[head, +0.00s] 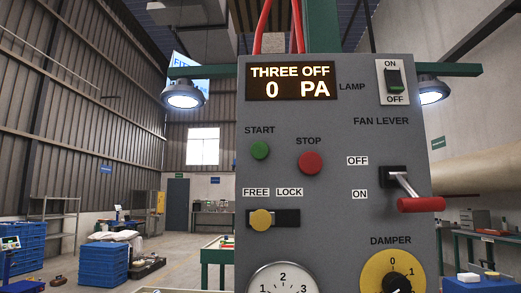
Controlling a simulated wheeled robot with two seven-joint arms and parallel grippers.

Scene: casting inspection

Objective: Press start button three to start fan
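A grey control panel (330,135) fills the middle and right of the head view. Its dark display (291,81) reads "THREE OFF" and "0 PA". The green start button (260,150) is on the panel's left side under the word START. The red stop button (310,162) is to its right. The fan lever (420,204) has a red handle, which hangs low, about level with or just below the ON label. A yellow slide knob (261,220) sits at the left end of its slot, below FREE. Neither of my grippers shows in this view.
A yellow damper dial (394,272) and a white numbered dial (283,280) are low on the panel. The lamp switch (394,80) is at top right. Blue crates (102,265) stand on the floor at left. Nothing blocks the panel's front.

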